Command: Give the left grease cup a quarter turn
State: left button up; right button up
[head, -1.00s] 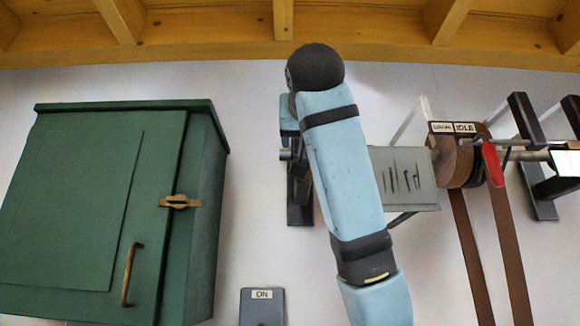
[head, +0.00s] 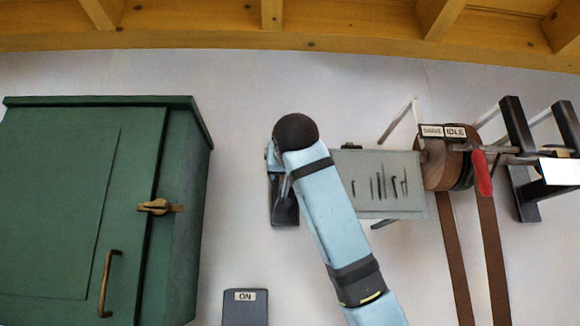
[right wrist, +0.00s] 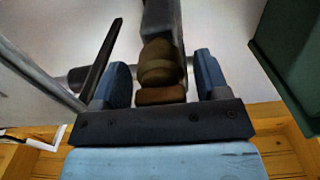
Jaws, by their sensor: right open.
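In the right wrist view, a rounded brass-brown grease cup (right wrist: 158,66) with a reddish-brown end sits below a dark grey bracket (right wrist: 161,18). My right gripper (right wrist: 161,70) is open, with one blue finger on each side of the cup and gaps visible on both sides. In the head view, my light blue arm reaches up to a dark bracket (head: 284,206) on the wall. The arm hides most of the gripper and the cup there. My left gripper is in neither view. No second grease cup can be made out.
A green cabinet (head: 70,210) with a brass latch (head: 158,207) stands at the left. A grey plate (head: 385,190) with dark slits, pulleys (head: 434,165) with brown belts, and a red-handled lever (head: 481,172) are to the right. A grey ON box (head: 245,308) sits low.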

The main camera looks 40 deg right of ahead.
jog(key=shift+c, duration=1)
jog(key=c, duration=0.7)
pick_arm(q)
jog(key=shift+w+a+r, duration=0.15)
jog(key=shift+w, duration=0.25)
